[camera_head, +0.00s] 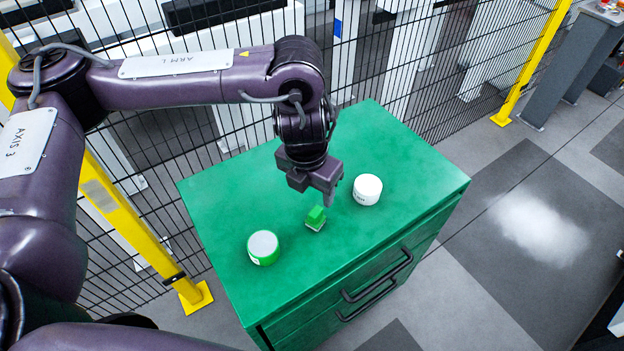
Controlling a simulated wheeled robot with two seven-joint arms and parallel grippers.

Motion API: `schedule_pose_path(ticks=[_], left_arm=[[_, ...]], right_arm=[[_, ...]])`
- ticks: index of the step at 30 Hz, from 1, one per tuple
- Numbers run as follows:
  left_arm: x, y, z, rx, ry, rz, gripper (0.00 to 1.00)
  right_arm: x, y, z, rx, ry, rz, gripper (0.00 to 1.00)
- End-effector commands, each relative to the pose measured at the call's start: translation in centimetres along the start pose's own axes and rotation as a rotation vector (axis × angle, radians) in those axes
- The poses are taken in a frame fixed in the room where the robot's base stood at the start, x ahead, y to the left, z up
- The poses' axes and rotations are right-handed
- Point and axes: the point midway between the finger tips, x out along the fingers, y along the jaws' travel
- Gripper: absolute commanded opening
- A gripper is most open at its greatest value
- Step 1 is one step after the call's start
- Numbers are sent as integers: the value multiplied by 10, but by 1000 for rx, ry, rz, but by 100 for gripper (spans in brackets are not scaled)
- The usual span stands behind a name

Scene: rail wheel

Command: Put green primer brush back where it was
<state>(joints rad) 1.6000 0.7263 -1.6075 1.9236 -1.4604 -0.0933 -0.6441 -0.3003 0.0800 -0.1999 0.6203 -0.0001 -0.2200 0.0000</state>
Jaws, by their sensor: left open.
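The green primer brush (315,218) is a small green block with a pale lower edge, standing on the green cabinet top (345,265). My left gripper (328,196) is open just above and slightly behind the brush, pointing down. Whether its fingers touch the brush I cannot tell. A white round pot with a green side (264,247) stands on the cabinet to the left of the brush. A white round pot (367,189) stands to the right of the brush. My right gripper is not in view.
Drawers with black handles (377,289) face the lower right. A black mesh fence (380,60) with yellow posts (530,70) runs behind the cabinet. The front part of the cabinet top is clear. Open grey floor lies to the right.

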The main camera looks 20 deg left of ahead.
Motion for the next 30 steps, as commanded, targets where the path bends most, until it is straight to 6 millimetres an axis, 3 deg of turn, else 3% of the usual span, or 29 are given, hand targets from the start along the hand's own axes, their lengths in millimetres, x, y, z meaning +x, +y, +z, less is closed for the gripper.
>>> schedule_pose_path(ticks=[7,23,26,30], left_arm=[[-20,0,0,0,-1,0,54],[-21,0,0,0,1,0,54],[-27,0,1,0,0,-1,54],[-51,0,4,1,0,0,54]], right_arm=[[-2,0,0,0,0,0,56],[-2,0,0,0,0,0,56],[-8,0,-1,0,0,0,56],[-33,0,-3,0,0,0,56]])
